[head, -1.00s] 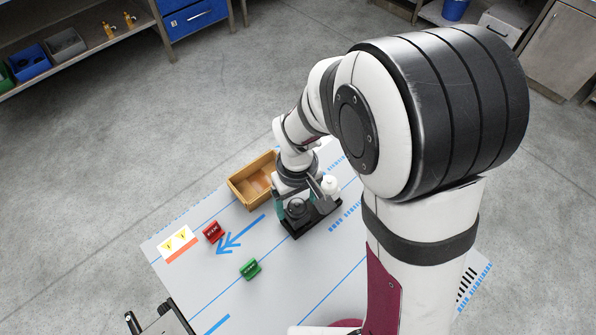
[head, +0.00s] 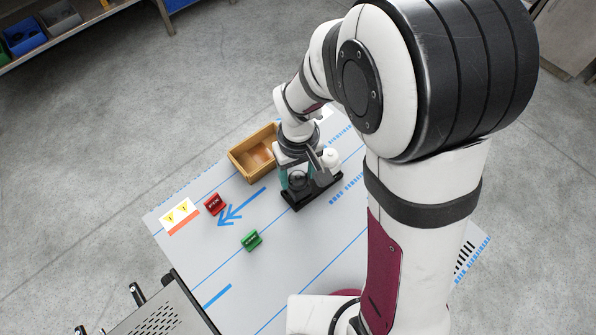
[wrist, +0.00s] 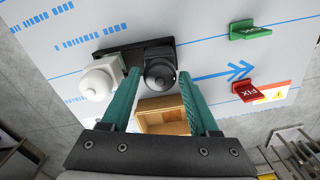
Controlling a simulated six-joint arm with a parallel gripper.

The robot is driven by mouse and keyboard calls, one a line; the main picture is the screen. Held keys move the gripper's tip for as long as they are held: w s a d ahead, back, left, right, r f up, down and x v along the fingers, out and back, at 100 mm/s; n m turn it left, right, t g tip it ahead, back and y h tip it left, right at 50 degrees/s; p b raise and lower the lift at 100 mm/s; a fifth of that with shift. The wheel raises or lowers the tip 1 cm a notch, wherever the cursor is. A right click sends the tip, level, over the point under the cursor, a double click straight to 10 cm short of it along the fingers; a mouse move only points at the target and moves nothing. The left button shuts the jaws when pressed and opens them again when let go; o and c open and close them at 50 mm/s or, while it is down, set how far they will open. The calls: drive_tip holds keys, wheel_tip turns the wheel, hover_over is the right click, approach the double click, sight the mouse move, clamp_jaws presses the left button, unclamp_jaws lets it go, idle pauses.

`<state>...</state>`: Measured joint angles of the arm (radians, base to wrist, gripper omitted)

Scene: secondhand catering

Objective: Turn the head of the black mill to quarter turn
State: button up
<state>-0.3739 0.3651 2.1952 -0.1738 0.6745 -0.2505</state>
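The black mill (wrist: 160,76) stands beside the white mill (wrist: 100,80) on a dark base (wrist: 130,52). In the head view the black mill (head: 298,181) is partly covered by my gripper, and the white mill (head: 331,158) is to its right. My gripper (wrist: 159,74) is open, with its teal fingers on either side of the black mill's head. A narrow gap seems to show at each side; contact is hard to judge. In the head view my gripper (head: 297,182) points down at the mill. A turn mark on the head is not readable.
A wooden box (head: 238,168) lies just behind the mills. A blue arrow and a warning label are printed near the red block. The table's front middle is clear.

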sight(298, 178)
drive_tip(key=shift+o, duration=1.1)
wheel_tip(298, 178, up, 16)
drive_tip(key=s+d+f+m+y, duration=0.1)
drive_tip(key=s+d+m, duration=0.3)
drive_tip(key=s, duration=0.4)
drive_tip(key=s+d+f+m, duration=0.2)
drive_tip(key=s+d+m, duration=0.2)
drive_tip(key=s+m, duration=0.2)
drive_tip(key=shift+s+m+y, duration=0.4)
drive_tip(key=shift+s, duration=0.8)
